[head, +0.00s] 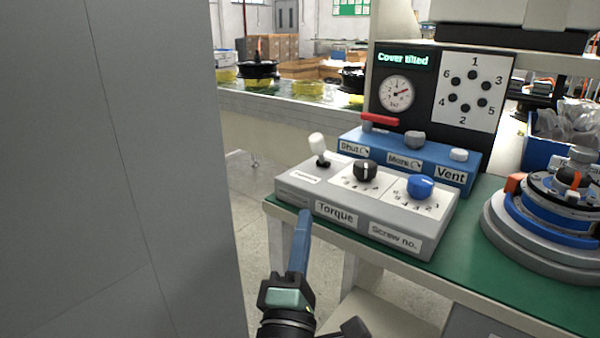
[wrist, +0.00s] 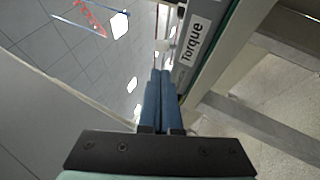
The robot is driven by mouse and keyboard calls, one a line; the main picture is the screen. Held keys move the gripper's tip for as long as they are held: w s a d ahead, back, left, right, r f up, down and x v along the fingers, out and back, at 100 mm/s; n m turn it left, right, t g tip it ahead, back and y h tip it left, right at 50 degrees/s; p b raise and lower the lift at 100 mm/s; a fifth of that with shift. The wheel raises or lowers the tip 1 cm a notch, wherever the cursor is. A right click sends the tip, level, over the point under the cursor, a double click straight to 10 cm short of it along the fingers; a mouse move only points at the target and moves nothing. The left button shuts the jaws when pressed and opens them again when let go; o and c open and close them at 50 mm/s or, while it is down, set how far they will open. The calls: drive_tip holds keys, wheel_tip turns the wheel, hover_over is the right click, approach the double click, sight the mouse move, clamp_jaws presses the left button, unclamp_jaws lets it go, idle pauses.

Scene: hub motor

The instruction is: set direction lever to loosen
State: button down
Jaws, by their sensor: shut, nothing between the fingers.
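The direction lever (head: 318,146) appears to be the white-tipped toggle at the left end of the grey control box (head: 340,215). It stands tilted slightly left, and the small label in front of it is too small to read. My gripper (head: 304,214) is shut and empty. It points up just in front of the box's left front corner, below and apart from the lever. In the wrist view my shut blue fingers (wrist: 161,74) lie left of the Torque label (wrist: 191,42). A small pale shape beyond their tips may be the lever; I cannot tell.
A black torque knob (head: 365,170) and a blue screw-number knob (head: 420,187) sit right of the lever. Behind is a blue valve box (head: 400,150) under a display reading "Cover tilted" (head: 405,59). The hub motor (head: 550,215) stands right. A grey panel (head: 110,170) fills the left.

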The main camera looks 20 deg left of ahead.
idle(0.4)
drive_tip(key=p, duration=0.6)
approach(316, 147)
drive_tip(key=x, duration=0.5)
drive_tip(key=shift+x, duration=0.95)
